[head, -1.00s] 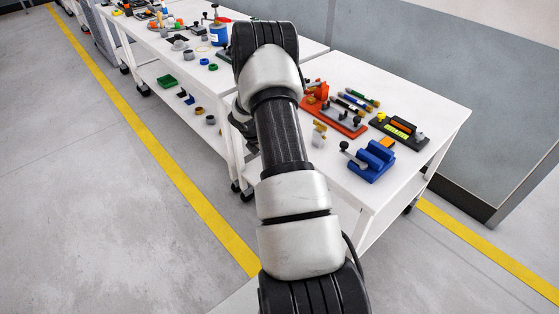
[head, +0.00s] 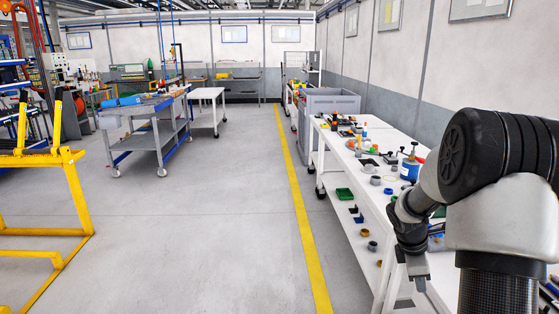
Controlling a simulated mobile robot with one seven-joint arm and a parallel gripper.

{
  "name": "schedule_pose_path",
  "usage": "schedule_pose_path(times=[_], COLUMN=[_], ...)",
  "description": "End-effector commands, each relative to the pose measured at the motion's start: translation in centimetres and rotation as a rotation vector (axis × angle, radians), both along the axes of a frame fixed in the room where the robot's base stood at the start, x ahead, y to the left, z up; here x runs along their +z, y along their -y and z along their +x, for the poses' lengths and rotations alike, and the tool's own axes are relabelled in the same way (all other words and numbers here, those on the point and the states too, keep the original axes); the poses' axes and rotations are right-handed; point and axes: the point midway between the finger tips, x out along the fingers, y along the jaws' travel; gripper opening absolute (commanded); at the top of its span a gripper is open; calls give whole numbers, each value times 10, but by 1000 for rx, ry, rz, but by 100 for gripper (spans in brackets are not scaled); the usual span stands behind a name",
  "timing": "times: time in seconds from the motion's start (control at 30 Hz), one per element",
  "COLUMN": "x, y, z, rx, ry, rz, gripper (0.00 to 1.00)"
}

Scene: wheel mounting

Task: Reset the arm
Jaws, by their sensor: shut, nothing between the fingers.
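My arm is folded at the right side of the head view, its black elbow joint high and close to the camera. My gripper (head: 420,284) hangs pointing down at the lower right, below the grey wrist. It is small and dark here, and looks shut and empty. It is beside the front edge of the white workbench (head: 338,146), apart from the items on its top. My arm hides the near part of the bench.
Small parts and a blue container (head: 409,169) stand on the bench; a green tray (head: 344,194) is on its lower shelf. A yellow frame (head: 70,185) stands left, a grey cart (head: 143,145) farther back.

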Motion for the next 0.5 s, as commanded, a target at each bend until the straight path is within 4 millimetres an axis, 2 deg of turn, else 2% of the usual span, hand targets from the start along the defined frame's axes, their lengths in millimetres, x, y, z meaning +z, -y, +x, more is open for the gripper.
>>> schedule_pose_path(times=[0.03, 0.2, 0.3, 0.4, 0.5], x=[36, 117, 152, 179, 194], y=[-19, -78, -114, -147, -174], z=[-7, -48, -79, -114, -146], rx=[-71, -339, -494, -644, -774], ry=[64, 251, 351, 440, 503], rz=[9, 92, 168, 263, 358], gripper=[0, 0, 0, 0, 0])
